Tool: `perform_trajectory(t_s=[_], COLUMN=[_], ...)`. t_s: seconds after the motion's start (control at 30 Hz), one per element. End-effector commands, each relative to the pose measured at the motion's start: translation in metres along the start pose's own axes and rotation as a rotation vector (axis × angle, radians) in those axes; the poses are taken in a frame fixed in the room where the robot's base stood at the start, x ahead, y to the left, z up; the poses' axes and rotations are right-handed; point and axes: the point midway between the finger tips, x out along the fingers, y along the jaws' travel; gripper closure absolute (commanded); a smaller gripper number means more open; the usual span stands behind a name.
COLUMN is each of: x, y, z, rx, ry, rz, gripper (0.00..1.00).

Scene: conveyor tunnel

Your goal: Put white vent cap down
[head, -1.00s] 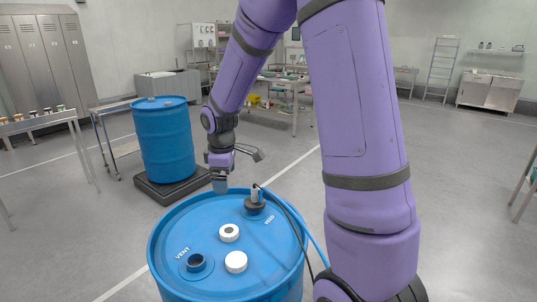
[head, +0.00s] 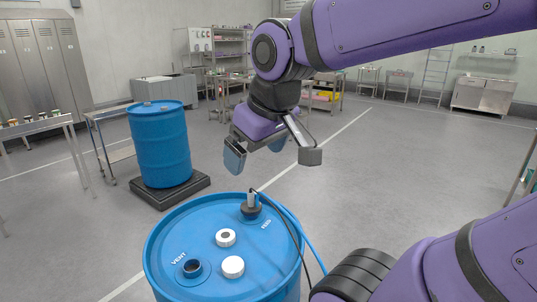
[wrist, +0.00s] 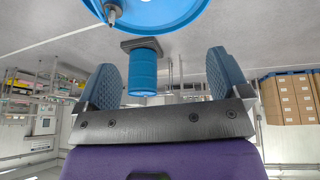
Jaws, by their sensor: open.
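Two white caps lie on the blue drum's lid (head: 205,233). One white cap (head: 226,238) has a dark round centre and lies near the middle. The other, a plain white cap (head: 233,267), lies nearer to me. I cannot tell from their looks which is the vent cap. The vent opening (head: 193,268), a dark raised ring beside the word VENT, is uncovered at the left of the lid. My gripper (head: 256,155) is open and empty, raised above the drum's far edge, apart from both caps. Its blue finger pads also show spread apart in the wrist view (wrist: 162,68).
A dark fitting (head: 250,210) with a nozzle stands at the FEED port, with a black and a blue hose running toward me. A second blue drum (head: 161,145) stands on a black pallet (head: 168,193) behind left.

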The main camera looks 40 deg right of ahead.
Motion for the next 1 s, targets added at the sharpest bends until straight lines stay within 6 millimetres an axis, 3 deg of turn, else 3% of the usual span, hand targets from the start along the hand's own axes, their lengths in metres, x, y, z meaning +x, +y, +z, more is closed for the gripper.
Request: perform_trajectory(t_s=[0.1,0.3,0.93,0.97,1.0], x=[-0.012,-0.019,-0.019,-0.019,-0.019], y=[-0.004,-0.007,-0.007,-0.007,-0.007], z=[0.018,0.031,0.031,0.031,0.031], rx=[0.055,0.099,0.101,0.101,0.101], ry=[0.03,0.047,0.047,0.047,0.047], rz=[-0.014,-0.026,-0.026,-0.026,-0.026], gripper=[0.06,0.06,0.06,0.08,0.17])
